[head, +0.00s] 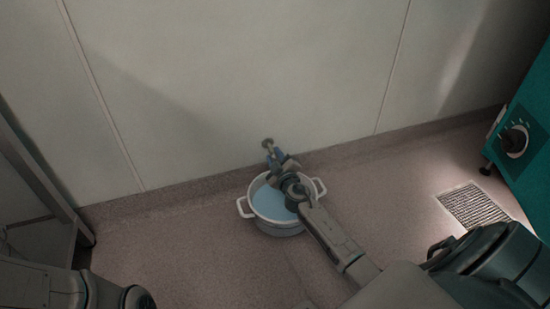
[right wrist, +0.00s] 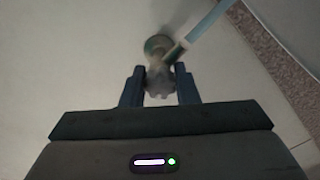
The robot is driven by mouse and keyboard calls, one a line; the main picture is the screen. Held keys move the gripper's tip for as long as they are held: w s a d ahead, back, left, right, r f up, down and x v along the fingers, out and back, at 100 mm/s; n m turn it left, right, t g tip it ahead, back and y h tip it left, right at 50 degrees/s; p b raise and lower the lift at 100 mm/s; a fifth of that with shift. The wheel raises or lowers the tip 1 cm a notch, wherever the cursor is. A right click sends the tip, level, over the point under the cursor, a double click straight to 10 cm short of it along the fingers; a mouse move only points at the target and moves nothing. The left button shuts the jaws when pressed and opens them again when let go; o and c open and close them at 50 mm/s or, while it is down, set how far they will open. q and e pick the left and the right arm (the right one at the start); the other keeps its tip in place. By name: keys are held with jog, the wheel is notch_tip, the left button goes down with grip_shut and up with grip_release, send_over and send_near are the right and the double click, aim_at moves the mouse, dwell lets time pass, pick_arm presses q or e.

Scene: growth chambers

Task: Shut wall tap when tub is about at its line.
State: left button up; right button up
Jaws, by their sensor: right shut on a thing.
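The wall tap (head: 267,144) sticks out from the pale wall just above the floor, over the tub. My right gripper (head: 277,160) is shut on the tap's knob (right wrist: 160,82), which sits between the two fingers in the right wrist view. A pale blue strip (right wrist: 207,20), which looks like running water, leaves the tap toward the floor. The white, two-handled tub (head: 245,207) stands upright on the floor under the tap, with light blue water (head: 270,204) in it. My right forearm and gripper hide part of the tub. I cannot make out its line. My left gripper is out of view.
A teal cabinet (head: 527,150) with a black dial stands at the right. A floor grate (head: 473,206) lies before it. A grey metal frame (head: 45,180) stands at the left. The floor beside the tub is clear.

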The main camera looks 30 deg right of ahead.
dwell(0.3)
jog(key=o, duration=1)
jog(key=shift+c, duration=0.2)
jog(key=v, duration=1)
jog(key=shift+s+a+p, duration=0.25)
jog(key=shift+s+p, duration=0.1)
jog(key=shift+p, duration=0.1)
